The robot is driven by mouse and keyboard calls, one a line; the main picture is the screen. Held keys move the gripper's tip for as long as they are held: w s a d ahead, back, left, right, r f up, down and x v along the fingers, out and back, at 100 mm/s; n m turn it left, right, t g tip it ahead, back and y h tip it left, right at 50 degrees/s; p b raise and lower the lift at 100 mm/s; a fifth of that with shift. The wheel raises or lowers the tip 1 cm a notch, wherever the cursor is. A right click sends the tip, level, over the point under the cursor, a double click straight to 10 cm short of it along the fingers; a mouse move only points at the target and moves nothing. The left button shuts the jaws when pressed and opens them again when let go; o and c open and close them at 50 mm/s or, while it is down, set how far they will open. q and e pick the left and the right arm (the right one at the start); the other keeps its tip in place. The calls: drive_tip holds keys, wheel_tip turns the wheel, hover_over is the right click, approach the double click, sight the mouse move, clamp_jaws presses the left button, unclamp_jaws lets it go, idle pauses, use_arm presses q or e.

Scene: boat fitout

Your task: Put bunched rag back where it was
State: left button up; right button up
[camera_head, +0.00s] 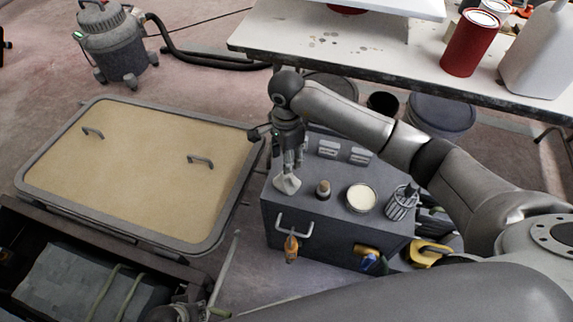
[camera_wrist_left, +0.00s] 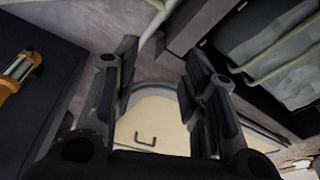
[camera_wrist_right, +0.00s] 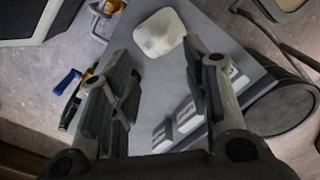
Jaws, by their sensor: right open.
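The bunched rag (camera_head: 287,183) is a small whitish lump on the top of a grey box (camera_head: 285,215), near its left corner. In the right wrist view the rag (camera_wrist_right: 158,32) lies beyond the fingertips, not clasped between them. My right gripper (camera_head: 290,166) points down just above the rag, fingers apart; it also shows in its own wrist view (camera_wrist_right: 160,58). I cannot tell from the head view whether a finger touches the rag. My left gripper (camera_wrist_left: 157,68) is open and empty, with a tan panel beyond it; only part of it shows at the head view's bottom edge.
A framed tan panel (camera_head: 140,165) lies left; a white workbench (camera_head: 370,60) stands behind.

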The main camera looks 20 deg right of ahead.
drive_tip(key=shift+r, duration=1.25)
